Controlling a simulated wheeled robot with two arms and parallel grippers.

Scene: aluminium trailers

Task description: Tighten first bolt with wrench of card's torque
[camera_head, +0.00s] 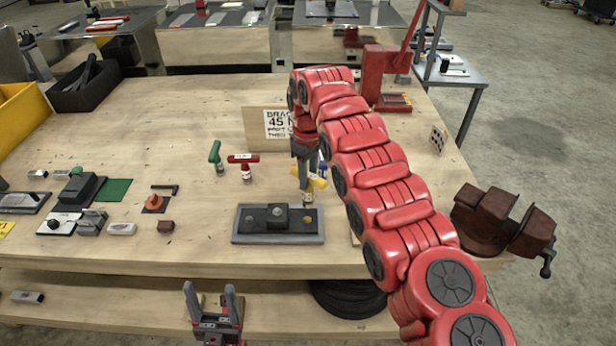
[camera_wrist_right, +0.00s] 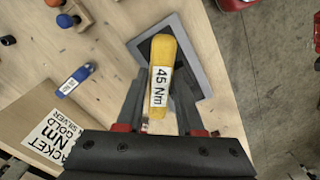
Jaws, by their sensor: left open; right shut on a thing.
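My right gripper (camera_head: 305,178) is shut on a yellow T-handle wrench (camera_head: 316,181); its label reads 45 Nm in the wrist view (camera_wrist_right: 160,75). The wrench points down just above the right end of a dark bracket (camera_head: 262,218) on a grey plate (camera_head: 245,238). A gold bolt (camera_head: 307,219) shows there; I cannot tell whether the socket touches it. A silver bolt (camera_head: 280,209) sits at the bracket's middle. The card (camera_head: 277,124) is partly hidden by my arm; the wrist view shows 45 Nm, GOLD and SILVER on it (camera_wrist_right: 54,134). My left gripper (camera_head: 211,302) is open and empty before the table's front edge.
Green (camera_head: 215,155), red (camera_head: 243,160) and blue (camera_wrist_right: 75,78) wrenches stand behind the bracket. Small parts and blocks (camera_head: 80,188) lie at the left. A rusty vise (camera_head: 485,218) is on the right edge, a red press (camera_head: 383,75) at the back right.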

